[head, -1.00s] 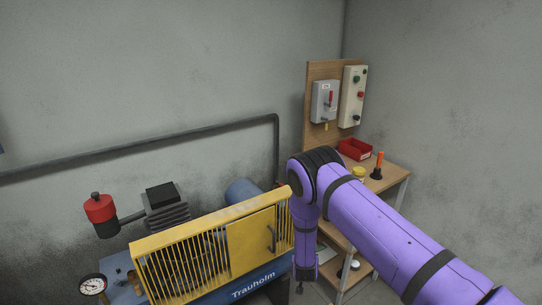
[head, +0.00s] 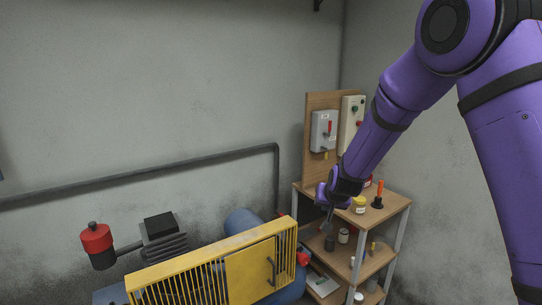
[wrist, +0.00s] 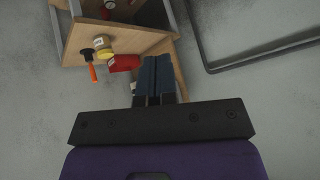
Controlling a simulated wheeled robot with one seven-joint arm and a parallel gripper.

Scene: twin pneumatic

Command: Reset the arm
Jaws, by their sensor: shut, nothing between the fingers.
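My purple arm comes in from the right in the head view. My gripper (head: 329,217) points downward in front of the wooden shelf unit, close to the left edge of its top. In the wrist view my gripper (wrist: 156,62) has its two dark fingers together, with nothing between them. The arm hides part of the control box and of the red bin on the shelf top.
The wooden shelf unit (head: 398,203) holds a yellow-lidded jar (head: 359,204) and an orange-handled tool (head: 379,192). A red bin (wrist: 123,63) shows in the wrist view. A backboard (head: 314,170) carries a grey switch box (head: 323,131). The yellow-guarded compressor (head: 250,268) stands left.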

